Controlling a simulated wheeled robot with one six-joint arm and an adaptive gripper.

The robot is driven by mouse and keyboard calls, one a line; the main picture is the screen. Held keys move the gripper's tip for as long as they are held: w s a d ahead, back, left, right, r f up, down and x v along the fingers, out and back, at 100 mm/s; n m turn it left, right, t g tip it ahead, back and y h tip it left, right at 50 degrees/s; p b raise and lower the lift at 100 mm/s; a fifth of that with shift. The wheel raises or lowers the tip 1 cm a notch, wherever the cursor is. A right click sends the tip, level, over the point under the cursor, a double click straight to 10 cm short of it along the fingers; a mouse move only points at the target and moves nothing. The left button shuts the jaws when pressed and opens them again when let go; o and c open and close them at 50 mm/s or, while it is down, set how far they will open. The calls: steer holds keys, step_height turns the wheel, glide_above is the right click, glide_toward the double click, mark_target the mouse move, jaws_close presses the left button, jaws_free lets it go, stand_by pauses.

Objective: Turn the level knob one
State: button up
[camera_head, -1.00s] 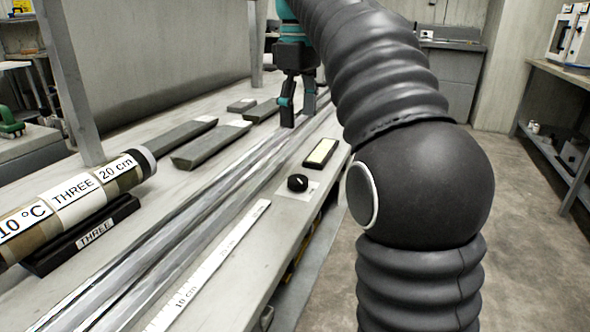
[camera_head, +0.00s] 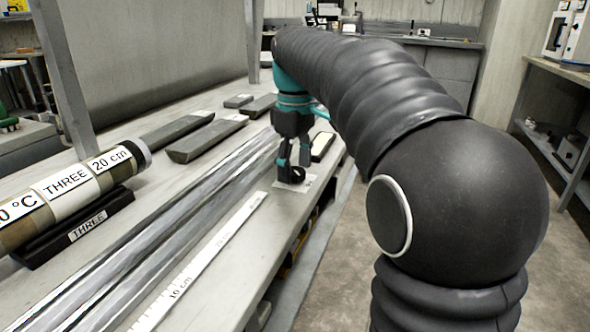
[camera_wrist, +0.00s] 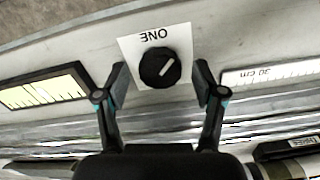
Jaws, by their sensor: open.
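The level knob one (camera_wrist: 158,69) is a round black knob with a white pointer line, on a white plate (camera_wrist: 134,47) that reads ONE, upside down in the wrist view. My gripper (camera_wrist: 161,82) is open, with one finger on each side of the knob and gaps between. I cannot tell how far above the bench its tips are. In the head view my gripper (camera_head: 290,178) points down at the white plate (camera_head: 308,184) and hides part of the knob (camera_head: 297,174).
A white ruler (camera_head: 205,255) lies along the bench's front edge. Clear rails (camera_head: 170,210) run lengthwise behind it. A core tube labelled THREE (camera_head: 75,185) rests on a dark cradle (camera_head: 80,225) at left. Empty dark cradles (camera_head: 207,140) lie farther back.

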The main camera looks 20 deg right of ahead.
steer(key=shift+f, duration=0.2)
steer(key=c, duration=1.1)
steer(key=shift+r+m+p, duration=0.2)
steer(key=shift+m+p, duration=0.4)
steer(key=shift+p, duration=0.2)
steer(key=shift+c, duration=0.2)
steer(key=shift+m+p, duration=0.3)
steer(key=shift+m, duration=0.2)
steer(key=shift+f+m, duration=0.2)
steer(key=shift+m, duration=1.2)
